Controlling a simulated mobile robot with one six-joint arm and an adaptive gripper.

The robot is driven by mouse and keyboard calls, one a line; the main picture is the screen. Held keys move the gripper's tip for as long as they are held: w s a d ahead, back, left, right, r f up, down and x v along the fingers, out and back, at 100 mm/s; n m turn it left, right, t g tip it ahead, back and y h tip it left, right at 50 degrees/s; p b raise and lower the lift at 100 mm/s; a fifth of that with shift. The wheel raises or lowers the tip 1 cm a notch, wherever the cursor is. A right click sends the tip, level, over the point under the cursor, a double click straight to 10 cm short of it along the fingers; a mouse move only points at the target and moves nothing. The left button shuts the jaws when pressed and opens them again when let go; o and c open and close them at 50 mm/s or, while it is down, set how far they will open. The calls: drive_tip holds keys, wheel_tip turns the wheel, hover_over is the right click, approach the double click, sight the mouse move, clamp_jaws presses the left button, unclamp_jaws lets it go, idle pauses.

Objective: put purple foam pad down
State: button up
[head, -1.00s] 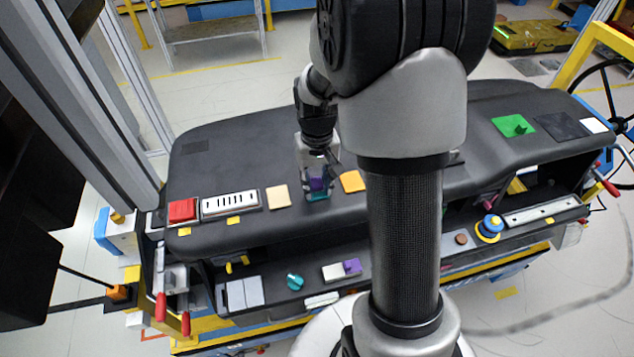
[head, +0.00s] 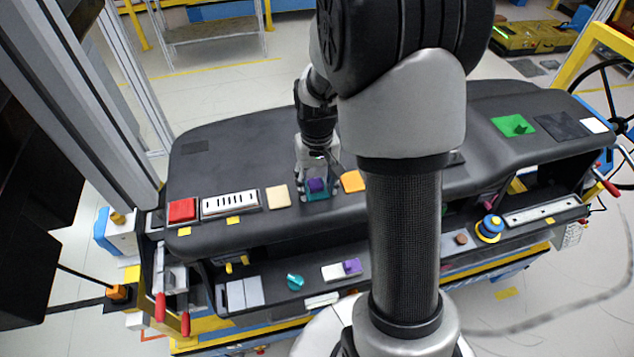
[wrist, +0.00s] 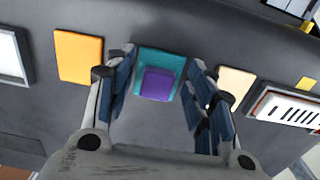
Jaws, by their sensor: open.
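The purple foam pad (head: 316,185) lies on a teal square (head: 318,196) on top of the dark dashboard. In the wrist view the purple pad (wrist: 158,84) sits on the lower part of the teal square (wrist: 172,61), within its outline. My gripper (head: 317,187) is over the pad, pointing down. In the wrist view my gripper (wrist: 158,88) is open, with one finger on each side of the pad and a clear gap to both. Nothing is held between the fingers.
An orange square (head: 352,181) and a beige square (head: 278,197) flank the teal one closely. A white slotted panel (head: 230,204) and a red block (head: 182,211) are further left. A green pad (head: 513,125) lies far right. The dashboard's back left is mostly clear.

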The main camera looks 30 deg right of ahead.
sight(317, 187)
wheel_tip(317, 187, up, 12)
drive_tip(key=p, duration=0.1)
drive_tip(key=s+a+r+n+t, duration=0.1)
drive_tip(key=s+a+r, duration=0.3)
drive_tip(key=s, duration=0.5)
drive_tip(key=s+a+r+n+t, duration=0.2)
drive_tip(key=s+a+r+t, duration=0.1)
drive_tip(key=s+a, duration=0.5)
drive_tip(key=shift+s+r+t, duration=0.3)
drive_tip(key=shift+s+r, duration=0.4)
drive_tip(key=shift+s, duration=0.05)
wheel_tip(317, 187, down, 18)
drive_tip(key=b, duration=1.7)
drive_tip(key=shift+r+b, duration=0.15)
drive_tip(key=shift+b, duration=0.15)
drive_tip(key=shift+c, duration=0.3)
